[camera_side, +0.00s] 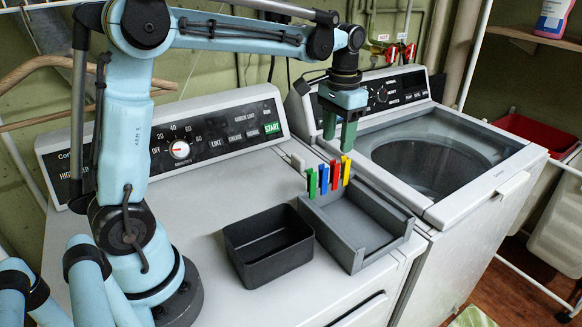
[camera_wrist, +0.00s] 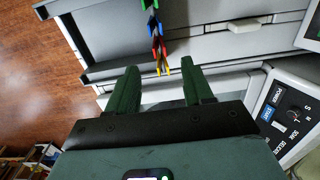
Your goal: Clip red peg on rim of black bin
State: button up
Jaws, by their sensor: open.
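A red peg (camera_side: 333,174) stands upright in a row with a green peg (camera_side: 311,184), a blue peg (camera_side: 323,179) and a yellow peg (camera_side: 346,170) at the back edge of a grey tray. The red peg (camera_wrist: 157,48) also shows in the wrist view, between the blue and yellow pegs. The black bin (camera_side: 268,262) stands left of the tray, and looks empty. It is not in the wrist view. My gripper (camera_side: 339,138) is open and empty, above and slightly behind the row. In the wrist view its fingers (camera_wrist: 160,74) are spread, with the yellow peg's end between their tips.
The grey tray (camera_side: 345,243) has a raised rim and an empty floor. Both stand on a white appliance top (camera_side: 200,225) with a control panel behind. A washer with a glass lid (camera_side: 430,165) stands to the right. A small pale block (camera_side: 298,162) sits behind the pegs.

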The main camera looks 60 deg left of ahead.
aim_at(335, 166)
jog(key=shift+f, duration=4.1)
grip_shut()
jog(key=shift+r, duration=0.3)
jog(key=shift+r, duration=2.4)
